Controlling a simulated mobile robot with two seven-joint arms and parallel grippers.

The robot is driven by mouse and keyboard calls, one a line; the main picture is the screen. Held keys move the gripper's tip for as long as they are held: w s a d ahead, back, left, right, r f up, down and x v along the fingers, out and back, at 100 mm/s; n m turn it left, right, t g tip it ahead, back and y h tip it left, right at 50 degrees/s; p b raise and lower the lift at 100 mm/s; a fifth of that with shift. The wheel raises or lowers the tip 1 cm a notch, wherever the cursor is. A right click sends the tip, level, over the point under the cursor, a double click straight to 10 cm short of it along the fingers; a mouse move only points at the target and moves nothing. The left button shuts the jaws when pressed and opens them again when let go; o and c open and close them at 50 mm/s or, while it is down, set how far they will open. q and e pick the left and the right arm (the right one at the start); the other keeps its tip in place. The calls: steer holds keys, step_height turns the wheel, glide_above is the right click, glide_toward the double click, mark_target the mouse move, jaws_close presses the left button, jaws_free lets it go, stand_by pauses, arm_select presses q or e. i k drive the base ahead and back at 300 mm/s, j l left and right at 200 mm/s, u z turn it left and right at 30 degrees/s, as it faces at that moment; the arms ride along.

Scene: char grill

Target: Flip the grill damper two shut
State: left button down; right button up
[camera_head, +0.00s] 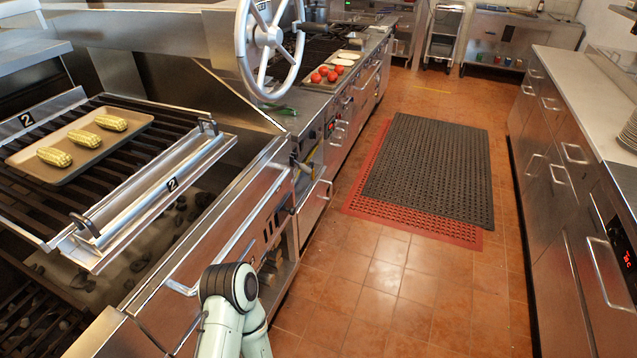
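The char grill's dark grate (40,210) is at the left. A metal bar across its front carries a label "2" (172,184) and has small handles near its two ends. Another label "2" (27,119) is on a metal plate behind the grate. The front panel below has dark slot-like openings (270,229). I cannot tell for sure which part is damper two, or whether it is open or shut. One of my arms shows at the bottom centre, in front of the grill. Neither gripper is in view.
A tan tray (75,172) with corn cobs (112,123) lies on the grate. A large spoked handwheel (268,40) stands beyond it. A tray of tomatoes (327,71) is further back. Dark and red floor mats (425,165) lie in the open aisle. A steel counter (585,95) lines the right.

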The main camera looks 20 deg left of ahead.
mark_target(287, 208)
steer(key=i+u, duration=0.2)
steer(key=i, duration=0.35)
steer(key=i+l+u, duration=0.2)
steer(key=i, duration=0.35)
steer(key=i+l+u, duration=0.2)
steer(key=i, duration=0.3)
steer(key=i+l+u, duration=0.25)
steer(key=i+l, duration=0.15)
steer(key=i, duration=0.1)
